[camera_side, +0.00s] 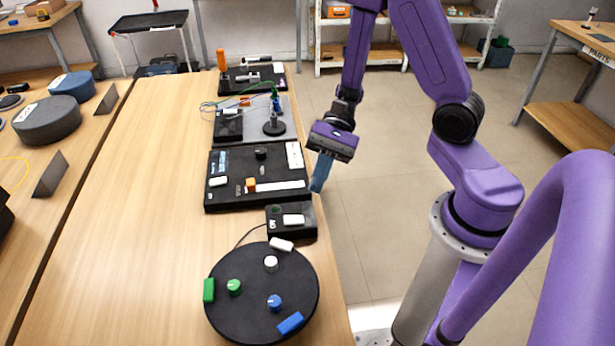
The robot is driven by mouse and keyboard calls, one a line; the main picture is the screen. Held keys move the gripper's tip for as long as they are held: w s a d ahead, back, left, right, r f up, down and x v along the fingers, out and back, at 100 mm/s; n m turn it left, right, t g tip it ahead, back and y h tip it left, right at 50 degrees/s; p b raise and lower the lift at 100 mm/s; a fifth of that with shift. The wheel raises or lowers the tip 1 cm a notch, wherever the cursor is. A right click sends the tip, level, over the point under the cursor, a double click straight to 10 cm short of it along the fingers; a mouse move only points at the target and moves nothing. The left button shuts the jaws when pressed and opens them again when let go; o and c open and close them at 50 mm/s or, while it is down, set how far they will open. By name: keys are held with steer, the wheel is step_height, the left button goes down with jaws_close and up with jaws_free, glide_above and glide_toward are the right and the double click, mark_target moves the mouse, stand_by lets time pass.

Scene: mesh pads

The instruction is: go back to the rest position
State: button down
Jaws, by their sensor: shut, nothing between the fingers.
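My gripper (320,172) has blue fingers pointing down and slightly left. It hangs at the right edge of the wooden table (140,180), in the picture just right of the black board and above the small black box. The fingers look closed together with nothing held between them. My purple arm reaches up and over from its base on the right. Whether the fingertips are over the table or beyond its edge is hard to tell from this view.
A round black disc (240,318) with knobs and blocks lies in front. Behind it are a small black box (303,234), a black board (225,203) with parts, and a stand with wires (274,127). The table's left strip is bare. Floor (385,215) shows right of the table.

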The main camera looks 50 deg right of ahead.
steer(key=s+d+r+n+t+h, duration=0.1)
steer(key=s+r+n+h, duration=0.3)
steer(key=n, duration=0.8)
steer(key=s+d+r+n+t+h, duration=0.2)
steer(key=s+r+n+h, duration=0.2)
steer(key=s+n+h, duration=0.3)
steer(key=s+n, duration=0.1)
steer(key=n, duration=0.4)
steer(key=shift+s+d, duration=0.15)
steer(key=shift+d, duration=0.1)
